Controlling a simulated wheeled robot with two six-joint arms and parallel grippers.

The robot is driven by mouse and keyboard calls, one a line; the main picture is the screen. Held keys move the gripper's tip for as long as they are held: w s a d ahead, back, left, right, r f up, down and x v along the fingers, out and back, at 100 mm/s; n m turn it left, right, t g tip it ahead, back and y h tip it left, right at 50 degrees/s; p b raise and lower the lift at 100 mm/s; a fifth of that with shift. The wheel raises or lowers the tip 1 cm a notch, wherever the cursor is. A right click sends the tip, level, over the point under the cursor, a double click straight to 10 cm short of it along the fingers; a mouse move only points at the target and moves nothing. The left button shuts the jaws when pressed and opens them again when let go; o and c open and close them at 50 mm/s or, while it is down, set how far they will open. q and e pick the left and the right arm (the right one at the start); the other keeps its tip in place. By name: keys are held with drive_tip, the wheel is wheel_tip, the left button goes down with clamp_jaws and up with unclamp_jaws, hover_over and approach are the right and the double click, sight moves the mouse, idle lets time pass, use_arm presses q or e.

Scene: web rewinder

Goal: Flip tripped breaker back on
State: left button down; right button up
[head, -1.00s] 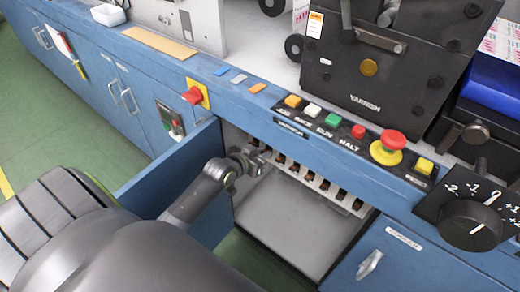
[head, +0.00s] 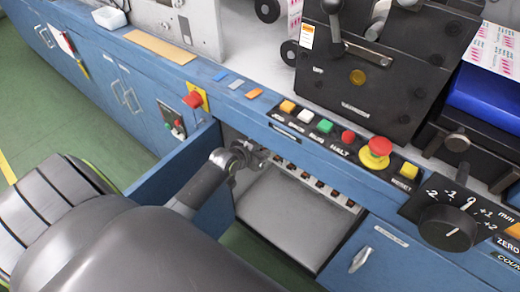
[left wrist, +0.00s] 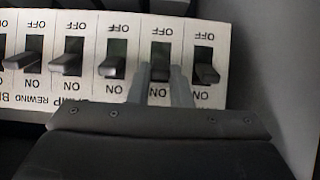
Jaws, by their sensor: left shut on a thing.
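A row of breakers (head: 320,184) sits inside an open compartment of the blue cabinet. In the left wrist view, the breaker panel (left wrist: 90,31) shows upside-down OFF labels at the top and ON labels at the bottom. My left gripper (head: 252,158) reaches in at the left end of the row. Its two fingers (left wrist: 164,75) are shut around one breaker lever (left wrist: 160,73), second from the right. A free lever (left wrist: 206,73) is to its right, and several more are to its left. The free levers' tips point toward the ON labels. The right gripper is not in view.
The open blue cabinet door (head: 172,170) stands left of my left gripper. A grey surface (head: 288,220) lies below the breakers. Above is a ledge with coloured buttons and a red emergency knob (head: 379,146). A black dial (head: 448,227) is at the right.

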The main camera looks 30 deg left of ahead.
use_arm(q)
drive_tip(key=shift+a+f, duration=0.1)
idle(0.3)
drive_tip(key=c, duration=1.3)
unclamp_jaws()
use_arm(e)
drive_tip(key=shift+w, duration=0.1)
use_arm(q)
drive_tip(key=shift+p+v, duration=2)
drive_tip(key=shift+v, duration=6.7)
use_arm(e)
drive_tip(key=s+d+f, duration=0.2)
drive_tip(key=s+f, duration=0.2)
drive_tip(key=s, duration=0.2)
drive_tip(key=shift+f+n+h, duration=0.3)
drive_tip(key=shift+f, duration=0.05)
use_arm(q)
drive_tip(key=shift+w, duration=0.1)
